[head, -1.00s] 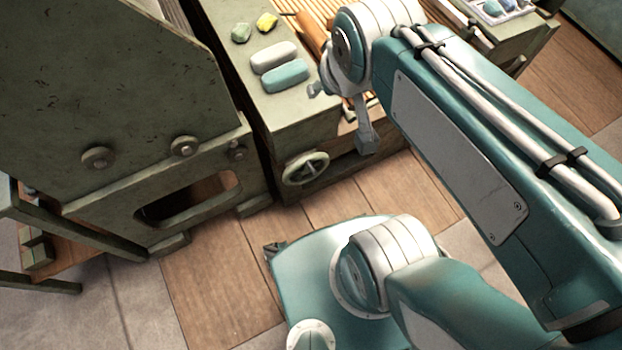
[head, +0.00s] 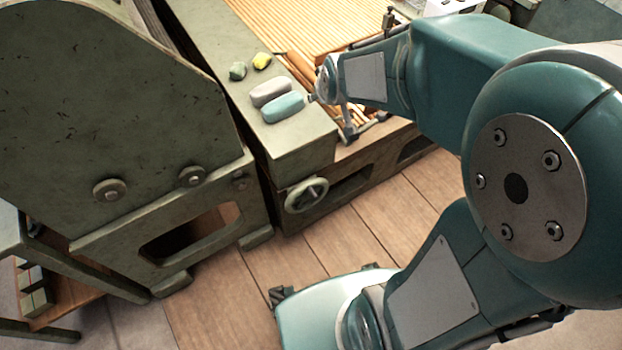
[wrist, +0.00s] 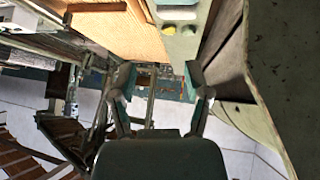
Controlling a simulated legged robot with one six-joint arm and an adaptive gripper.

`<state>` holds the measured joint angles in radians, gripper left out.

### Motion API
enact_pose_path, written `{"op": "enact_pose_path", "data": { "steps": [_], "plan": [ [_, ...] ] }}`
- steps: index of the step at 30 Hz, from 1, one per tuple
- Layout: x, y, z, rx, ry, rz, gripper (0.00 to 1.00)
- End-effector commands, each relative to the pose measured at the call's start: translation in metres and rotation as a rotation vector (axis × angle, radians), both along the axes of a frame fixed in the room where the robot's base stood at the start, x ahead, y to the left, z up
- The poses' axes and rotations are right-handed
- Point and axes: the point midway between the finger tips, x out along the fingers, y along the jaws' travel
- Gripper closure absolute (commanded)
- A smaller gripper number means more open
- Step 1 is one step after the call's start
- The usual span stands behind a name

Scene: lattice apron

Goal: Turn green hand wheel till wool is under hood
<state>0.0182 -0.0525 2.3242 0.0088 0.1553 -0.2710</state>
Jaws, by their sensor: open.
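The green hand wheel (head: 306,195) is on the front face of the low green machine bed, near its left end. It stands clear, with nothing touching it. The pale slatted lattice apron (head: 240,25) lies behind, partly cut off by the top edge; it also shows in the wrist view (wrist: 105,35). I cannot make out wool on its visible part. A tall dark green housing (head: 110,100) stands left of the bed; I cannot tell whether it is the hood. My gripper (wrist: 160,84) is open, its two fingers apart with nothing between them. In the head view my arm reaches above the bed, away from the wheel.
A grey block (head: 270,92), a teal block (head: 285,107), a green lump (head: 238,71) and a yellow lump (head: 262,61) lie on the bed's green ledge (head: 305,140). The plank floor (head: 400,210) before the wheel is clear. A shelf with small blocks (head: 35,290) is lower left.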

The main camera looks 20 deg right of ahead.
Motion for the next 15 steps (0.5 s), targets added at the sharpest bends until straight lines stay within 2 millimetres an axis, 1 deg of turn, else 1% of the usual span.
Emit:
{"op": "enact_pose_path", "data": {
  "steps": [1, 6, 11, 12, 14, 15],
  "plan": [
    [0.013, 0.0, -0.015, -0.011, -0.006, 0.012, 0.37],
    [0.054, 0.0, -0.057, -0.055, -0.062, 0.063, 0.37],
    [0.084, -0.001, -0.102, -0.097, -0.115, 0.107, 0.37],
    [0.09, -0.001, -0.114, -0.107, -0.128, 0.118, 0.37],
    [0.099, -0.002, -0.133, -0.123, -0.149, 0.133, 0.37],
    [0.103, -0.002, -0.146, -0.134, -0.16, 0.145, 0.37]
  ]
}}
